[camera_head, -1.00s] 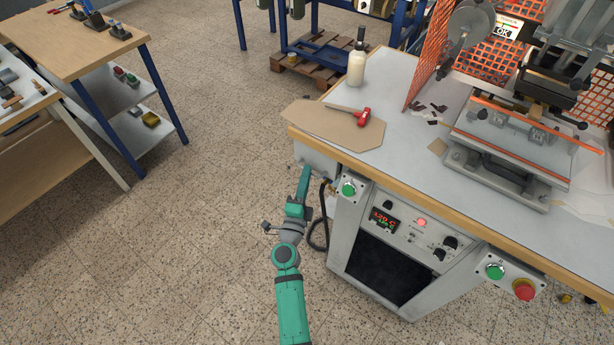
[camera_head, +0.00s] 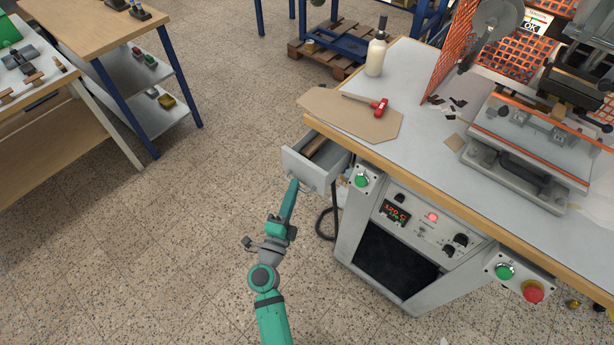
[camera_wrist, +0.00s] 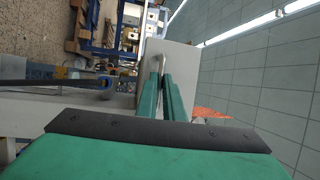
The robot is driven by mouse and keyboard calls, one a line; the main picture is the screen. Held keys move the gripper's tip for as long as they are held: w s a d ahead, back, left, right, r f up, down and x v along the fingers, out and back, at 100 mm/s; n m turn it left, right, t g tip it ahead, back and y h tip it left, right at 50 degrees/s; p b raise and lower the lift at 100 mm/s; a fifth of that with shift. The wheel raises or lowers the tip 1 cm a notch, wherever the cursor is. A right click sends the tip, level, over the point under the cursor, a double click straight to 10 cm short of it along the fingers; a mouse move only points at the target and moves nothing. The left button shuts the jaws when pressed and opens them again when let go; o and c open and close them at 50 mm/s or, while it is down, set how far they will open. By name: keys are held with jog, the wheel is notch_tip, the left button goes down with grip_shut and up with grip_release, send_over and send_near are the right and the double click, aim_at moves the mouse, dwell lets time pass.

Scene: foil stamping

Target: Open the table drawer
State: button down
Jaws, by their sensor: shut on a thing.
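The grey table drawer (camera_head: 308,171) is under the left end of the machine table. It stands partly pulled out, and something brown shows inside it. My gripper (camera_head: 293,184) is at the drawer's front face, shut on the drawer handle. In the wrist view my gripper (camera_wrist: 161,80) has its two green fingers close together on the metal handle (camera_wrist: 159,62), in front of the pale drawer front (camera_wrist: 180,62). The exact grip on the handle is small in the head view.
The machine table (camera_head: 430,150) carries a brown board (camera_head: 340,112), a red-headed tool (camera_head: 380,106) and a white bottle (camera_head: 376,56). A green button box (camera_head: 363,180) and a black cable (camera_head: 323,225) are right of the drawer. Floor to the left is clear.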

jog(key=s+a, duration=0.3)
jog(key=s, duration=0.3)
jog(key=shift+a, duration=0.3)
jog(key=c, duration=2)
grip_release()
jog(key=shift+a, duration=0.1)
jog(key=shift+c, duration=0.2)
jog(key=shift+o, duration=0.7)
jog(key=shift+s+a, duration=0.2)
jog(key=shift+a, duration=0.05)
jog(key=v, duration=1)
jog(key=shift+s+a, duration=0.15)
jog(key=shift+s, duration=0.2)
jog(key=shift+f, duration=0.1)
